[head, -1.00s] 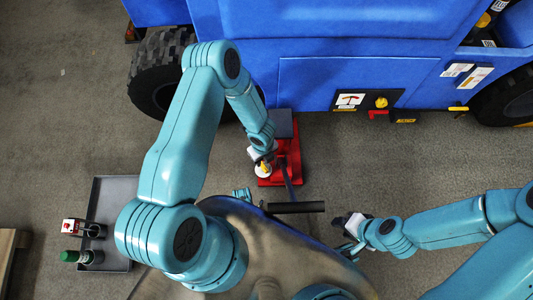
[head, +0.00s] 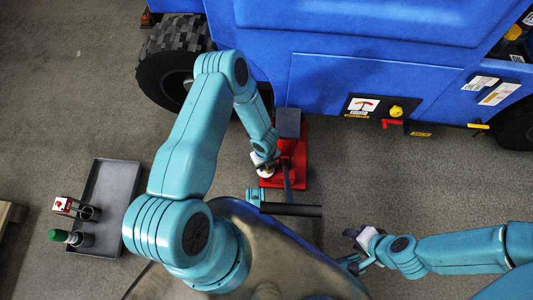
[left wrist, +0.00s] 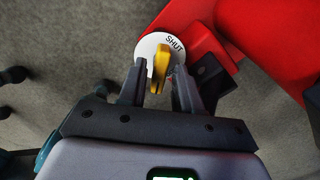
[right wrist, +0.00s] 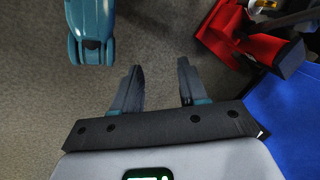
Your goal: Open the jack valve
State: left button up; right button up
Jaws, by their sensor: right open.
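The red jack (head: 299,160) stands on the floor against the blue vehicle. Its valve, a white disc (left wrist: 147,45) marked SHUT with a yellow handle (left wrist: 161,68), shows in the left wrist view. My left gripper (left wrist: 160,78) is open, its fingers on either side of the yellow handle with small gaps visible. In the head view the left gripper (head: 265,165) mostly hides the valve. My right gripper (right wrist: 158,80) is open and empty over bare floor; it also shows in the head view (head: 352,245). The jack (right wrist: 235,35) is at upper right in the right wrist view.
The blue vehicle (head: 350,80) fills the top, with a panel carrying a yellow knob (head: 396,112). A dark bar (head: 292,210) lies across near my body.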

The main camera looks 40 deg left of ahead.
pick_arm(q)
grip_shut()
jog(key=shift+f+n+b, duration=0.2)
jog(key=shift+n+b, duration=0.1)
jog(key=shift+b, duration=0.1)
jog(key=n+b, duration=0.3)
jog(key=shift+f+n+b, duration=0.15)
jog(key=shift+n+b, duration=0.15)
jog(key=shift+b, duration=0.05)
jog(key=shift+r+n, duration=0.25)
jog(key=shift+n, duration=0.25)
jog(key=shift+r, duration=0.1)
pick_arm(e)
jog(key=shift+t, duration=0.6)
jog(key=w+f, duration=0.1)
jog(key=f, duration=0.2)
jog(key=w+f, duration=0.1)
jog(key=f, duration=0.1)
jog(key=shift+w+d, duration=0.25)
jog(key=shift+w, duration=0.1)
pick_arm(q)
jog(key=shift+o, duration=1.5)
grip_release()
pick_arm(e)
jog(key=shift+r, duration=0.1)
